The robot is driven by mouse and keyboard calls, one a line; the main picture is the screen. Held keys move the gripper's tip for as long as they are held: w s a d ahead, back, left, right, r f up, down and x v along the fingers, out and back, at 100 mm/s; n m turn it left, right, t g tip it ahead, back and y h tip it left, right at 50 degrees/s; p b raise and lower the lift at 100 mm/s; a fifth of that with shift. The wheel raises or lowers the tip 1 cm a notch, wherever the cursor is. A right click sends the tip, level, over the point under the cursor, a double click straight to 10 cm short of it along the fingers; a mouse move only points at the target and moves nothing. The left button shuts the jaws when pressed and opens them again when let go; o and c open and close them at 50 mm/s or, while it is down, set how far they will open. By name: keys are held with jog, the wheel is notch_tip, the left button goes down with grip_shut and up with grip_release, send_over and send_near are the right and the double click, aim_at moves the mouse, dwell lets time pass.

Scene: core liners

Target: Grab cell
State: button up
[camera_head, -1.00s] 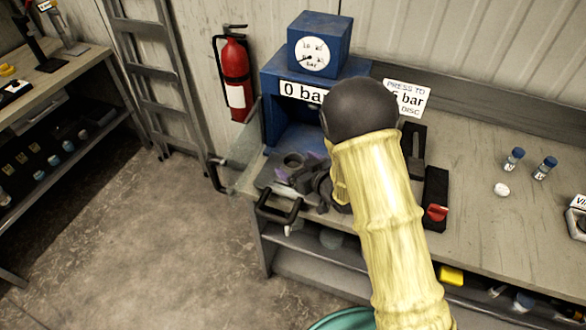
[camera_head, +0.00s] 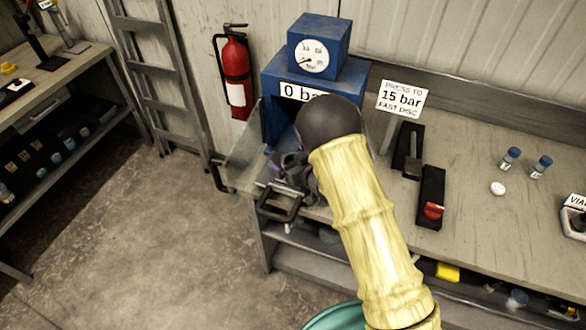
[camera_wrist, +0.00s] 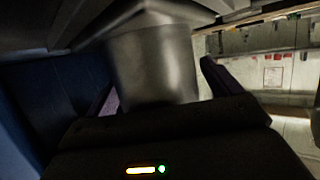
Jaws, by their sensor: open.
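The cell shows in the wrist view as a grey metal cylinder (camera_wrist: 152,65), close to the camera. My gripper (camera_wrist: 160,85) is open, with one dark finger on each side of the cylinder. I cannot tell whether either finger touches it. In the head view my gripper (camera_head: 283,165) is at the open front of the blue press (camera_head: 283,125), low beside its clear door. The cell is hidden there behind my gripper and arm. The press label reads "0 bar".
A sign (camera_head: 402,98) reads "15 bar". A black lever unit (camera_head: 408,150) and a red-knob box (camera_head: 431,205) stand right of my arm. Vials (camera_head: 511,157) are farther right.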

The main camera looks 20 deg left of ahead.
dwell(0.4)
grip_shut()
jog(key=shift+w+r, duration=0.1)
jog(key=shift+r, duration=0.05)
